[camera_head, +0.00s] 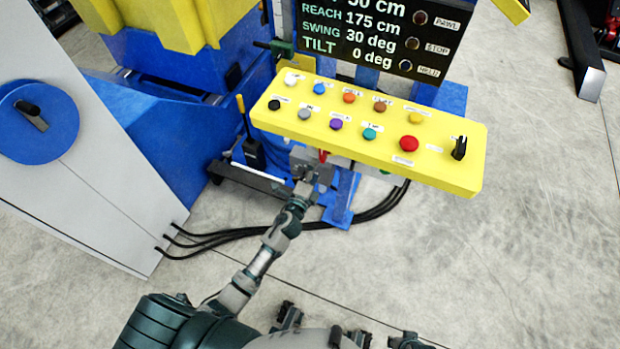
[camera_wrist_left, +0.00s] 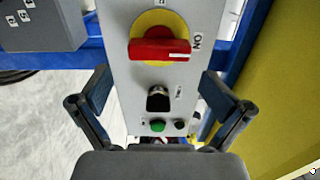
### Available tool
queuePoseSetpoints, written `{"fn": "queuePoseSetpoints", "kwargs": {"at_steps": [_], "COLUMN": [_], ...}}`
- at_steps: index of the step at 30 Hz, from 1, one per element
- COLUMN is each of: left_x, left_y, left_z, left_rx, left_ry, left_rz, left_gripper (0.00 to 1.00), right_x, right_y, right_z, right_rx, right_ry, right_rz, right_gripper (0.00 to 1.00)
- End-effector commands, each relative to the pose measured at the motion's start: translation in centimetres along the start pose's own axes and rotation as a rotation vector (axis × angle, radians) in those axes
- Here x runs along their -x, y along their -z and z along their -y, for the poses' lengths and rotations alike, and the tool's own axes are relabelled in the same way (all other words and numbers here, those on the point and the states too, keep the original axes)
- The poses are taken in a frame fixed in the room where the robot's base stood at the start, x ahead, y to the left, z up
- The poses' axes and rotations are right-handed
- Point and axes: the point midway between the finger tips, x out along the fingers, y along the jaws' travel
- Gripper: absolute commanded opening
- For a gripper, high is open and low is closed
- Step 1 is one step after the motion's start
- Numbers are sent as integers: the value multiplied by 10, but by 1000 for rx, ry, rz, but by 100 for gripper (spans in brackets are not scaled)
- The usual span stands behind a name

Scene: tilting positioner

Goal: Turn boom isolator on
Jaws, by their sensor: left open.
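A red rotary handle (camera_wrist_left: 160,50) sits on a yellow round plate (camera_wrist_left: 158,20) on a grey panel (camera_wrist_left: 125,88) in the left wrist view. The handle lies crosswise, its white mark at the right end, on the side of the ON label (camera_wrist_left: 197,42). Another label at the top edge is cut off. I cannot read a name for this switch. My left gripper (camera_wrist_left: 157,85) is open, its fingers apart on either side of the panel, apparently not touching the handle. In the head view my left gripper (camera_head: 312,174) is below the yellow console, which hides most of the grey panel.
The yellow console (camera_head: 440,172) carries several coloured buttons and a black knob (camera_head: 459,148). A grey cabinet (camera_head: 85,185) at left has a black handle on a blue disc (camera_head: 52,142). Black cables (camera_head: 235,232) cross the floor. Below the handle are a black knob (camera_wrist_left: 158,98) and green button (camera_wrist_left: 158,125).

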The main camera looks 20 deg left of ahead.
Motion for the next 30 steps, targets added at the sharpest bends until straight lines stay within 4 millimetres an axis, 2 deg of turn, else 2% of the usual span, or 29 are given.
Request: {"fn": "queuePoseSetpoints", "kwargs": {"at_steps": [3,9,27,30], "left_x": [25,49,53,56], "left_y": [0,-1,-1,-3], "left_z": [-1,-1,-1,-10], "left_rx": [1,1,1,33], "left_ry": [-2,-1,-2,-31], "left_rz": [1,1,1,13], "left_gripper": [100,100,100,100], "right_x": [0,0,0,1], "right_y": [0,1,1,3], "right_z": [0,0,0,0], "right_rx": [0,-1,-1,-1], "right_ry": [0,0,0,0], "right_rz": [0,0,-1,-7], "right_gripper": [40,40,40,40]}}
